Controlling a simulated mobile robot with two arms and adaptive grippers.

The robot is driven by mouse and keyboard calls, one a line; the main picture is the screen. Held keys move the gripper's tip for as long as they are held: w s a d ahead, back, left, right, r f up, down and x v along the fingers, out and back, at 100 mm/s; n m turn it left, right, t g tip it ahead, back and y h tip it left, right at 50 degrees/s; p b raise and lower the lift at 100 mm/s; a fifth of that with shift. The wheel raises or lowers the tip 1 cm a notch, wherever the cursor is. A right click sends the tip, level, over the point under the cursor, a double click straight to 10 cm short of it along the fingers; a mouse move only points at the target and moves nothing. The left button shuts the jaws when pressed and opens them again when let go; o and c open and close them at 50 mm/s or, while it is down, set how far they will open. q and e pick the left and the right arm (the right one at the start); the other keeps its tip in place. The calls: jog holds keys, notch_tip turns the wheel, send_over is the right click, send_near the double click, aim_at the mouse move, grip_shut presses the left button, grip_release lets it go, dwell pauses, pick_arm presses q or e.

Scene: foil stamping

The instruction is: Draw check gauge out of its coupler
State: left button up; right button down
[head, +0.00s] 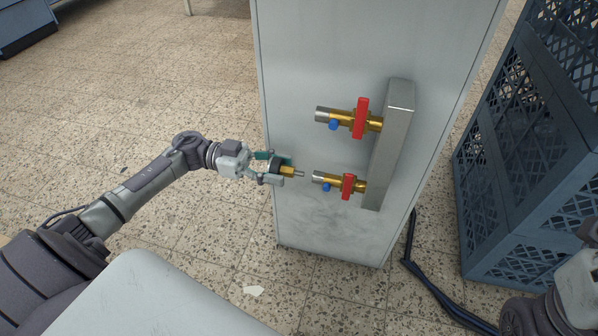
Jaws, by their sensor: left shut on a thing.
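The check gauge (275,166) has a dark round body, a brass hex fitting and a thin metal stem pointing right. My left gripper (283,168) is shut on it, with a finger on either side. The stem tip is apart from the lower coupler (318,177), with a small gap between them. This coupler is the silver end of a brass valve with a red handle (348,187) and a blue button. An upper valve with its own coupler (321,114) sits above it. Only part of my right arm shows at the lower right; its gripper is out of view.
Both valves stick out from a grey metal manifold (392,140) on a pale cabinet (330,50). Blue lattice crates (530,150) stand at the right. A dark hose (430,280) lies on the tiled floor. The floor at the left is mostly clear.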

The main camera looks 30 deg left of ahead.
pick_arm(q)
jog(key=v, duration=0.7)
dwell(0.8)
